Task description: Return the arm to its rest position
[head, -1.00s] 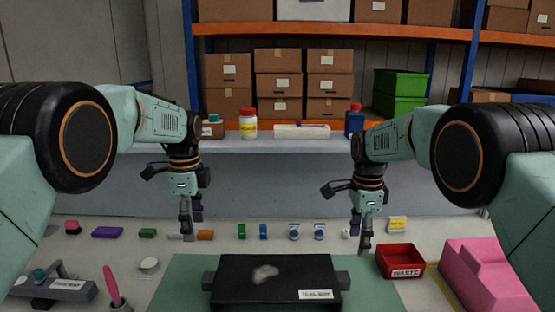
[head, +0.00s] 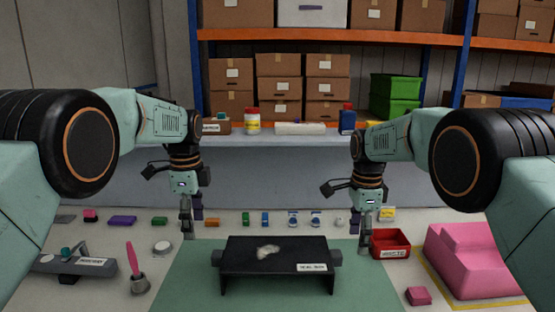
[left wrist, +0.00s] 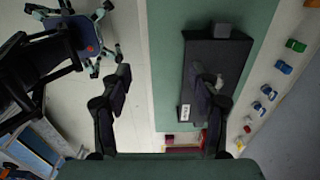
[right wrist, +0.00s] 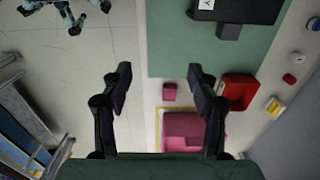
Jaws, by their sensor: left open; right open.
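My left gripper (head: 188,217) hangs pointing down at the back left of the black dashboard module, above the table and apart from the module. Its two fingers (left wrist: 162,95) stand apart and empty in the left wrist view. My right gripper (head: 364,232) hangs pointing down at the module's back right, by the red waste bin. Its fingers (right wrist: 160,88) are also spread and empty in the right wrist view. The black module (head: 250,268) has a pale patch on its top and a white label, and stands on a green mat (head: 190,285).
A red waste bin (head: 391,251) and a pink block (head: 465,265) stand at right, with a small pink piece (head: 418,296) in front. Several small parts line the back. A grey tool holder (head: 75,264) and a cup with a pink-handled tool (head: 139,284) stand at left.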

